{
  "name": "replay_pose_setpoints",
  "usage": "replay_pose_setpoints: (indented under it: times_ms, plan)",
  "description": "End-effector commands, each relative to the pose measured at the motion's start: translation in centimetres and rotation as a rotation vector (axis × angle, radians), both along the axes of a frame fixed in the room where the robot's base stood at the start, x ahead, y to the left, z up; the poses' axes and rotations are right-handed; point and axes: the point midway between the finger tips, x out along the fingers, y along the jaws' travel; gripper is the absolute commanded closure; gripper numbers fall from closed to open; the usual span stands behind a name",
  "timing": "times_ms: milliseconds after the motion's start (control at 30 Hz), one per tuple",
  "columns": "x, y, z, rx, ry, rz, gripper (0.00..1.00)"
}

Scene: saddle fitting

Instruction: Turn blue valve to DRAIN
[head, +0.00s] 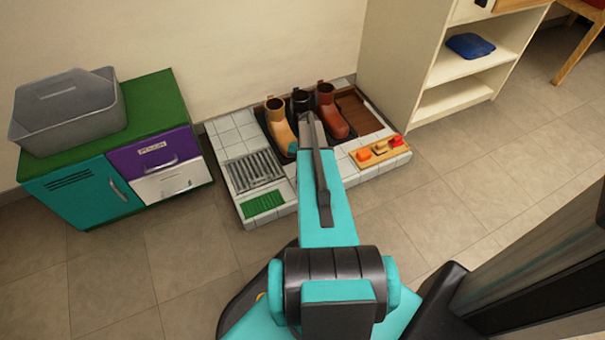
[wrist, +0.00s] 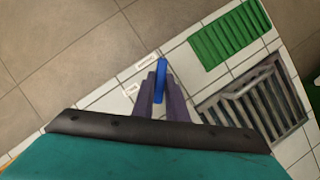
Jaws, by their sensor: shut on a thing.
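In the wrist view a blue valve handle (wrist: 160,78) sticks out from between the fingers of my gripper (wrist: 158,90). The fingers are shut on it, above white tiles. Two small white labels lie near it: one label (wrist: 147,61) by the handle's far end and another label (wrist: 131,87) to the left of the fingers. Their text is too small to read. In the head view my arm hides the valve and my gripper.
A tiled platform (head: 226,139) holds a metal grate (head: 254,171), a green mat (head: 264,203), several boots (head: 328,108) and an orange board (head: 379,152). A cabinet (head: 85,200) with a grey bin (head: 66,110) stands left, a cream shelf (head: 405,60) behind right. Floor in front is clear.

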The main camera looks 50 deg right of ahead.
Motion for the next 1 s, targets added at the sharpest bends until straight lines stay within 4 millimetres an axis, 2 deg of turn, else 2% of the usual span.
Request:
replay_pose_setpoints:
  times_ms: [33, 700, 1000]
  plan:
    - [-0.21, 0.08, 0.42, 0.004, 0.009, 0.034, 1.00]
    - [-0.05, 0.39, 0.31, 0.005, 0.009, 0.575, 1.00]
    - [-0.07, 0.47, 0.09, 0.006, 0.009, 0.710, 1.00]
